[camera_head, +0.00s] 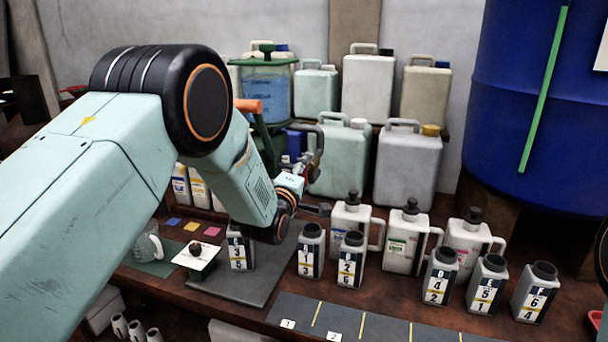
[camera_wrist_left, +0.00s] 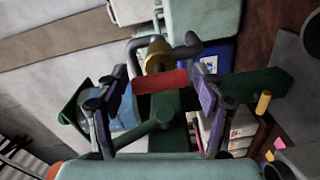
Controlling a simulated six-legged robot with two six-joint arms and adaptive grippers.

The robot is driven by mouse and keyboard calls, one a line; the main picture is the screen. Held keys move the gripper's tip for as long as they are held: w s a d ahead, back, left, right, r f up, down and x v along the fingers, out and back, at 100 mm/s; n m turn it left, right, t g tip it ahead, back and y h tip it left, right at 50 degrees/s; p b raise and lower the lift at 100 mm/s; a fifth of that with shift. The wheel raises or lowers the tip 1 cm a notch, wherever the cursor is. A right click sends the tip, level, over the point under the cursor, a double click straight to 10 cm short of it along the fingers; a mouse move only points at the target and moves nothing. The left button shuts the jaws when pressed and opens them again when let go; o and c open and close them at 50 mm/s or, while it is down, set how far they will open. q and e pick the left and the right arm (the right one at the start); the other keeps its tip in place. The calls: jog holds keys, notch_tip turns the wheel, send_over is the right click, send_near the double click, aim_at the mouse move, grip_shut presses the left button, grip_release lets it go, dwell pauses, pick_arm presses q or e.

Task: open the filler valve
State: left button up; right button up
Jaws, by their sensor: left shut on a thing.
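The filler has a tank with blue liquid (camera_head: 265,90) and a green stand, partly hidden behind my left arm in the head view. In the left wrist view its red valve lever (camera_wrist_left: 160,80) lies crosswise between the fingers of my left gripper (camera_wrist_left: 162,92), in front of a brass valve body (camera_wrist_left: 157,55) and a grey bent pipe (camera_wrist_left: 190,46). The left gripper is shut on this lever. In the head view the left gripper (camera_head: 308,172) is small and dark beside the filler, and its grip is hard to make out.
Several labelled bottles (camera_head: 311,250) stand on the bench below and right of the gripper. White jugs with pump tops (camera_head: 405,240) stand behind them. Large canisters (camera_head: 408,165) line the wall. A blue drum (camera_head: 540,100) fills the right. The numbered strip (camera_head: 385,328) in front is clear.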

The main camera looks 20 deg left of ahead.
pick_arm(q)
jog(key=o, duration=1.1)
jog(key=shift+s+a, duration=0.1)
jog(key=s, duration=1.2)
jog(key=shift+a, duration=0.15)
jog(key=shift+w, duration=0.1)
jog(key=shift+w+d, duration=0.2)
jog(key=shift+w, duration=5.75)
jog(key=shift+s, duration=0.15)
